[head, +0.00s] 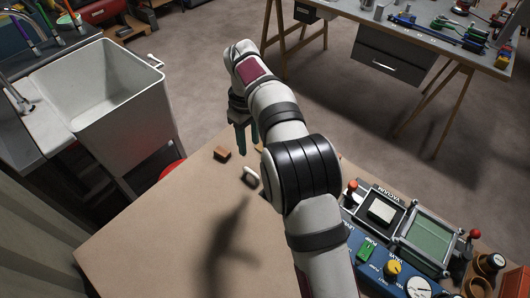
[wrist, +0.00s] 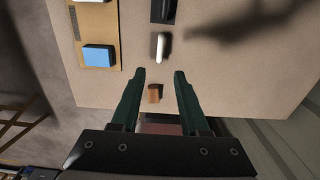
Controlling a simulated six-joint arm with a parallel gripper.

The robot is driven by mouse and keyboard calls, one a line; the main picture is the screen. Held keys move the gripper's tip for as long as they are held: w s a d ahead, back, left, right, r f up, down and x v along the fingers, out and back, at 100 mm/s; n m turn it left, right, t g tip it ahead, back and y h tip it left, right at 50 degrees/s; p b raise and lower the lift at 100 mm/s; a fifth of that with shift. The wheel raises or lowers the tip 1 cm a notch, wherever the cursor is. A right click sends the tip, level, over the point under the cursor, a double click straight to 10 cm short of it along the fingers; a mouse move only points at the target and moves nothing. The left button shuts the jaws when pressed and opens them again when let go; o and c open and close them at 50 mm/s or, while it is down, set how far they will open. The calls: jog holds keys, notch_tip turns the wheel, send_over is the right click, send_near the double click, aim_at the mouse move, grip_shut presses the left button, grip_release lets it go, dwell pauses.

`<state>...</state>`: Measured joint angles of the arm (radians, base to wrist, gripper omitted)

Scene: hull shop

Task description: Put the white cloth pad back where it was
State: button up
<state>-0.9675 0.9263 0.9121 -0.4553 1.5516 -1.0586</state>
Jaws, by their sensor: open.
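A small white rounded piece (head: 250,176) stands on the brown table top; it also shows in the wrist view (wrist: 161,47) as a narrow white shape with a dark side. A flat white rectangular pad (head: 381,211) lies in a dark tray marked VACUUM at the right. I cannot tell for certain which of the two is the cloth pad. My gripper (wrist: 159,73) has its dark green fingers apart and nothing between the tips. It hangs near the table's far edge, close to the white rounded piece and a small brown block (head: 222,153).
A board with a blue block (wrist: 98,55) and a black object (wrist: 163,10) lie near the white piece in the wrist view. A green-topped tray (head: 430,238) and a blue control panel (head: 375,275) stand at the right. The table's left part is clear.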

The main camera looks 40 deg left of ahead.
jog(key=w+d+r+m, duration=0.1)
jog(key=d+r+m, duration=0.45)
jog(key=d, duration=0.65)
jog(key=d+r+m, duration=0.5)
jog(key=d+r, duration=0.1)
jog(key=d, duration=0.7)
jog(key=s+d+f+m+y, duration=0.1)
jog(key=s+d+f+m, duration=0.1)
jog(key=s+d+m, duration=0.4)
jog(key=s+d+f+m, duration=0.2)
jog(key=s+d+m, duration=0.5)
jog(key=s, duration=0.5)
jog(key=d, duration=0.2)
jog(key=shift+s+d+f+y, duration=0.15)
jog(key=shift+s+d+y, duration=0.15)
jog(key=shift+d+y, duration=0.1)
jog(key=shift+c, duration=0.2)
